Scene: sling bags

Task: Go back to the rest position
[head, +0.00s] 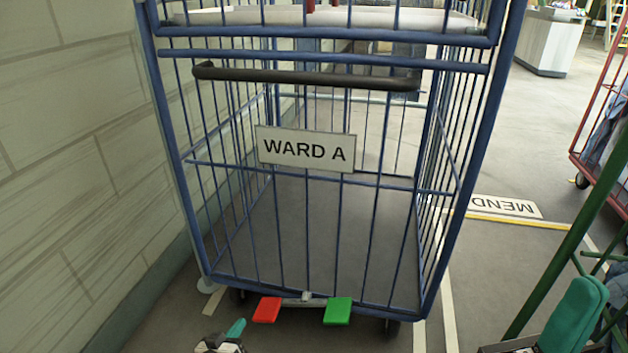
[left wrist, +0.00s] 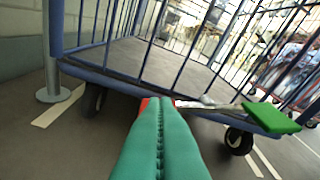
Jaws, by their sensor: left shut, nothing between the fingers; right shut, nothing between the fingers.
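My left gripper (head: 237,326) is low in the head view, in front of the cart's lower edge and just left of the red pedal (head: 267,310). In the left wrist view its two green fingers (left wrist: 160,102) lie pressed together with nothing between them. Their tips overlap the red pedal there and hide most of it; I cannot tell whether they touch it. My right gripper (head: 580,310) is at the lower right of the head view, its green fingers shut and empty.
A blue wire cage cart (head: 300,287) with a WARD A sign (head: 304,149) stands ahead, its visible lower space empty. A green pedal (head: 338,311) is at its base. A wall (head: 70,150) is close on the left. A red cart (head: 590,165) and a MEND floor label (head: 505,206) are at right.

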